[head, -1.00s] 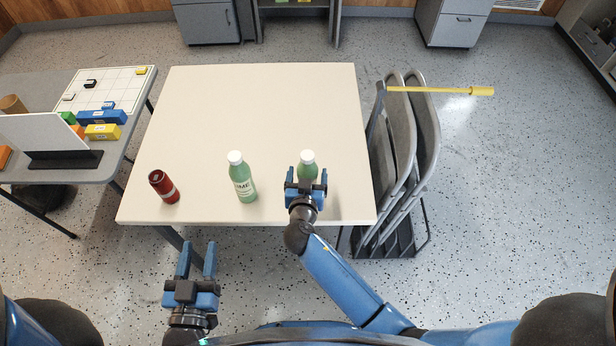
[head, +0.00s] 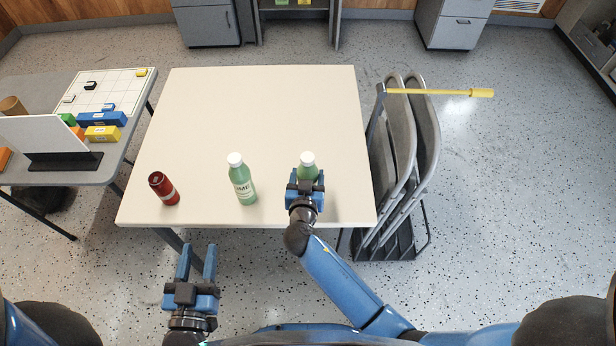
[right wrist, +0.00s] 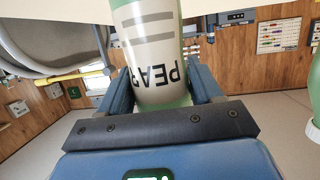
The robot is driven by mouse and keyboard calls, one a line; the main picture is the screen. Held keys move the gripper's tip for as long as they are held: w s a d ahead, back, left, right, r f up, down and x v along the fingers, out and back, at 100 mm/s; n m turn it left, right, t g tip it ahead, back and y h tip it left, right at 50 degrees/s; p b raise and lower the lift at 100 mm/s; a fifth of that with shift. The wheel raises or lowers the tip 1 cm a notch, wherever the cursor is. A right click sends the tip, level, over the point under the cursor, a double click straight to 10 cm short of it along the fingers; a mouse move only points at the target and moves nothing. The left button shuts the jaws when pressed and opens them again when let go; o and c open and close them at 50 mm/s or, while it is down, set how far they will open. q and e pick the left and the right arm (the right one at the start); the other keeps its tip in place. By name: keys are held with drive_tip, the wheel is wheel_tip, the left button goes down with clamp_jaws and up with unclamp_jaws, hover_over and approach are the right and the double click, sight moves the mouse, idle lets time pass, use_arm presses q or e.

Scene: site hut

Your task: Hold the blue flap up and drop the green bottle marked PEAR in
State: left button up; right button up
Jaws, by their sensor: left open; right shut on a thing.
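The green bottle marked PEAR (head: 308,167) has a white cap and stands near the front right of the cream table (head: 265,115). My right gripper (head: 305,182) is shut on it. In the right wrist view its label (right wrist: 150,55) reads PEAR upside down, between the two fingers (right wrist: 160,88). A second green bottle (head: 242,180) with a white cap stands upright to its left; its label seems to end in "IME". My left gripper (head: 196,262) is open and empty, in front of the table's edge. I see no blue flap in these views.
A dark red can (head: 163,188) stands at the table's front left. Folded grey chairs (head: 407,150) stand against its right side, with a yellow-handled rod (head: 440,91) above. A grey side table (head: 60,180) with colored blocks is at left. The cream table's back half is clear.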

sight(307, 172)
drive_tip(key=shift+r+p, duration=1.55)
drive_tip(key=shift+r, duration=0.95)
